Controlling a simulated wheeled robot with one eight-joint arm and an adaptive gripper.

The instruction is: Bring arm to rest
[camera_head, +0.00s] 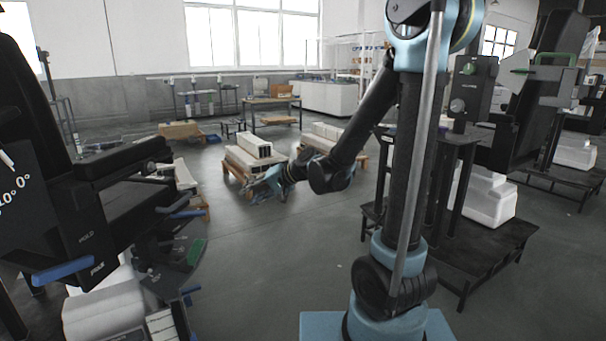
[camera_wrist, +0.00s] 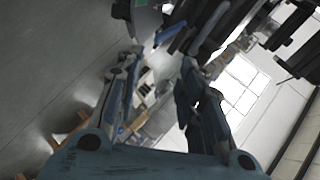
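My arm (camera_head: 408,170) rises from its blue base at the lower right of the head view and bends over to the left at the elbow. My gripper (camera_head: 262,186) hangs at its far end, in front of a pallet with light blocks. In the wrist view my gripper (camera_wrist: 160,62) shows two fingers spread wide apart with nothing between them but the distant room. It is open and empty, and it touches nothing that I can see. The wrist view is strongly tilted.
A black machine with blue handles (camera_head: 120,210) stands close on the left. A dark platform (camera_head: 480,235) with white containers stands at the right, close behind my arm. Low pallets with light blocks (camera_head: 245,158) lie ahead. Grey floor (camera_head: 275,265) is clear in the middle.

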